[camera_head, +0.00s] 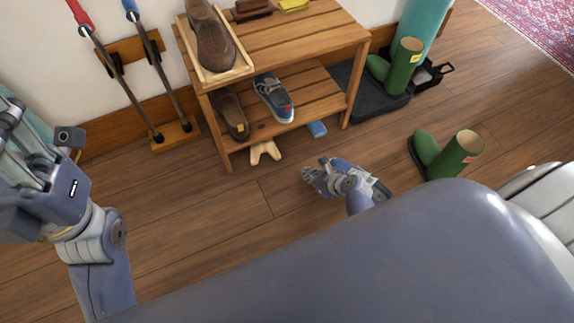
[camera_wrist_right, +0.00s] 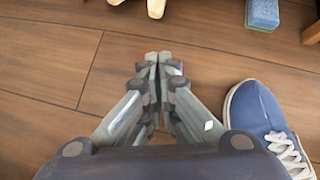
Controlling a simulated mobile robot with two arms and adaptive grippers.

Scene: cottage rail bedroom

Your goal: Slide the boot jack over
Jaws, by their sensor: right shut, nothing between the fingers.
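The boot jack (camera_head: 265,151) is a small pale wooden piece with a forked end. It lies on the floor by the front of the shoe bench; part of it shows at the top edge of the right wrist view (camera_wrist_right: 154,6). My right gripper (camera_head: 307,174) is low over the floor, to the right of and nearer than the boot jack, and apart from it. In the right wrist view its fingers (camera_wrist_right: 158,60) are together and empty. My left gripper (camera_head: 14,125) is at the left edge, partly cut off, far from the boot jack.
The wooden bench (camera_head: 300,38) holds shoes. A blue block (camera_head: 317,129) lies by its right leg. A blue sneaker (camera_wrist_right: 258,112) is close right of my right gripper. Floor left of the boot jack is clear.

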